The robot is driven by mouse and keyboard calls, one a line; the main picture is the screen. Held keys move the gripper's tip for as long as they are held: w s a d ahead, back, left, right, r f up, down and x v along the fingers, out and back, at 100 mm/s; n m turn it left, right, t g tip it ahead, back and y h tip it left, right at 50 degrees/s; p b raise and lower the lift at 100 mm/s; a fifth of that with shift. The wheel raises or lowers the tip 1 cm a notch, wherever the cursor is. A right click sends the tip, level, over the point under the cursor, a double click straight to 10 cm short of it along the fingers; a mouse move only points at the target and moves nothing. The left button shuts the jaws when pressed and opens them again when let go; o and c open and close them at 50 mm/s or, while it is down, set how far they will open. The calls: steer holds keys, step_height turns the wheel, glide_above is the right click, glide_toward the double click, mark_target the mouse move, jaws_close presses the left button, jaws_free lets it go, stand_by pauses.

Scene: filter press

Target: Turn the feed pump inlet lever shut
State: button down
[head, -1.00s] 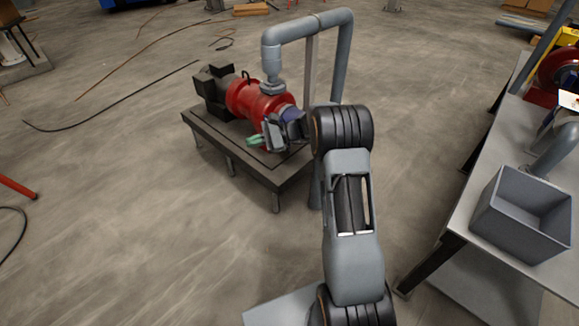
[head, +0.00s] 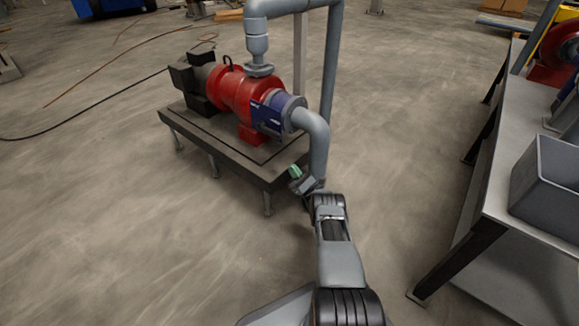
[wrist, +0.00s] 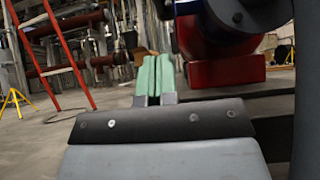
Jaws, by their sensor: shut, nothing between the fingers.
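The red feed pump (head: 238,92) stands on a dark skid (head: 225,150) in the head view. A blue valve collar (head: 287,106) joins its inlet end to a grey elbow pipe (head: 314,135). A flat dark blue piece (head: 268,116), apparently the inlet lever, lies across the front of the collar. My gripper (head: 295,172) is below and apart from it, near the skid's right corner and the pipe's lower end. Its green fingers (wrist: 153,75) are shut and empty in the wrist view. The wrist view shows the pump's red foot (wrist: 226,71) to the right; I cannot make out the lever there.
A grey upright pipe (head: 331,60) rises behind the elbow. A table (head: 490,170) with a grey bin (head: 555,180) stands to the right. Thin hoses lie on the floor at the left. A red ladder-like frame (wrist: 62,55) shows in the wrist view.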

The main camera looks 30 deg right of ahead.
steer(key=w+a+r+b, duration=0.1)
steer(key=w+a+r, duration=0.1)
steer(key=w+r, duration=0.3)
steer(key=shift+a+r, duration=0.15)
steer(key=shift+r, duration=2.2)
steer(key=shift+r, duration=0.1)
